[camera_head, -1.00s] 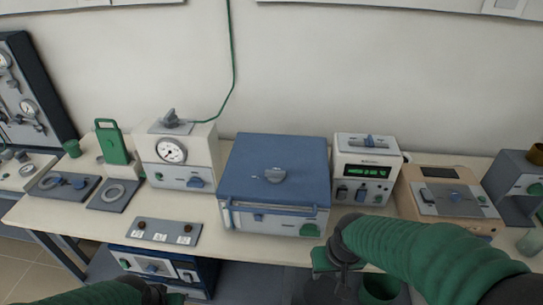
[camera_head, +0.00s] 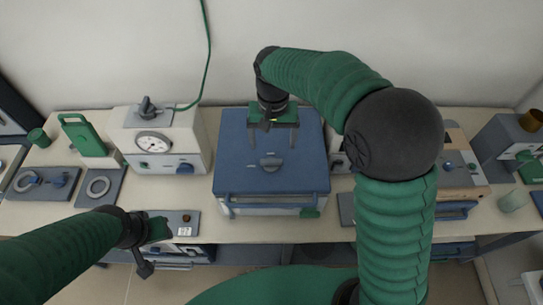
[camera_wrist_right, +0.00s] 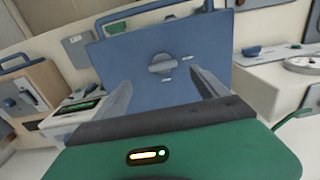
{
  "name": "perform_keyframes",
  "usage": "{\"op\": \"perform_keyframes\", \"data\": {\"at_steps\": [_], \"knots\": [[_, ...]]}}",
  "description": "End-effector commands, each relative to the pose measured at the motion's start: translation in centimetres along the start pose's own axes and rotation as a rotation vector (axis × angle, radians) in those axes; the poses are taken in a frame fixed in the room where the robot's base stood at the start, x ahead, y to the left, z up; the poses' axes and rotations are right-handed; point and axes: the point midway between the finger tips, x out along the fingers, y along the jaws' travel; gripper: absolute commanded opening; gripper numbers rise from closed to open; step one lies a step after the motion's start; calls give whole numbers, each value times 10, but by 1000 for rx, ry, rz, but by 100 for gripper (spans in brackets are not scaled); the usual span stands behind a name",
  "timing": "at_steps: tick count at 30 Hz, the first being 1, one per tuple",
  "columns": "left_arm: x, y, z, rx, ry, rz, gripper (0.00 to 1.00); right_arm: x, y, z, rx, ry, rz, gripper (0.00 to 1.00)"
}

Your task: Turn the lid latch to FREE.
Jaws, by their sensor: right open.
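The blue furnace lid (camera_head: 232,165) has a grey lid latch (camera_head: 270,161) at its middle. The latch also shows in the right wrist view (camera_wrist_right: 162,65), with two small white labels beside it that are too small to read. My right gripper (camera_head: 273,146) is open and empty above the lid. Its fingers point down, behind the latch in the head view and apart from it. In the right wrist view the fingers (camera_wrist_right: 160,90) stand wide on either side of the latch. My left gripper (camera_head: 158,228) is low over the small switch panel; its jaws are not clear.
A white unit with a dial (camera_head: 153,143) stands left of the furnace. A blue handle bar (camera_head: 272,200) runs along the lid's front. A tan unit (camera_head: 460,165) stands at the right, partly behind my right arm. The wall behind is bare apart from a green cord.

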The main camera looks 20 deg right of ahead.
Motion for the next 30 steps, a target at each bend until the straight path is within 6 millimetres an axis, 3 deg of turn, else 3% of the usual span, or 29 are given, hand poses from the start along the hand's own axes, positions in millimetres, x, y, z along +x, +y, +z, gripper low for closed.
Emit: {"op": "perform_keyframes", "data": {"at_steps": [6, 12, 23, 30], "knots": [[-8, 0, -2, 0, 0, 0, 36, 59, 0, 0, 0, -8, 3, 84], [-13, 0, -4, 0, 1, 0, 36, 94, 0, 1, 0, -2, 1, 84], [-13, 0, -3, 0, 0, 0, 36, 106, 0, -1, -1, 0, 0, 84], [-13, 0, -4, 0, 1, 0, 36, 105, 0, -1, -1, 0, 0, 54]]}}
